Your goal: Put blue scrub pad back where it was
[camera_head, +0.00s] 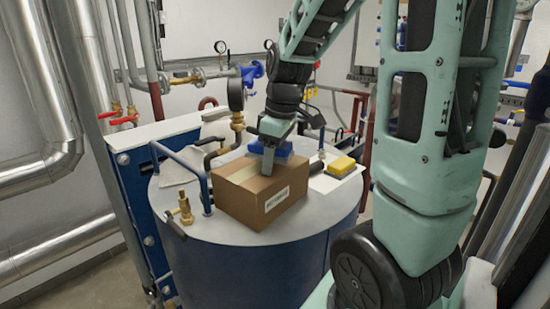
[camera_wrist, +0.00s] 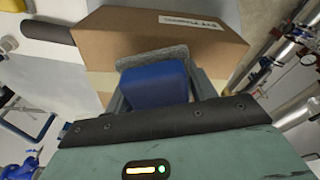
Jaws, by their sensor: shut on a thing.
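The blue scrub pad (camera_wrist: 156,86), with a grey scouring layer, is between the fingers of my gripper (camera_wrist: 160,95) in the wrist view. My gripper is shut on it. In the head view the blue pad (camera_head: 284,149) shows beside my gripper (camera_head: 268,165), at the top of the cardboard box. The cardboard box (camera_head: 262,202) sits on the round tank top, and a label is on its front side. I cannot tell whether the pad touches the box.
A yellow sponge (camera_head: 341,165) lies on a white sheet (camera_head: 325,183) right of the box. The grey tank top (camera_head: 230,233) has a brass valve (camera_head: 184,210) and a blue handle at its left. Pipes and a gauge stand behind. Its front is clear.

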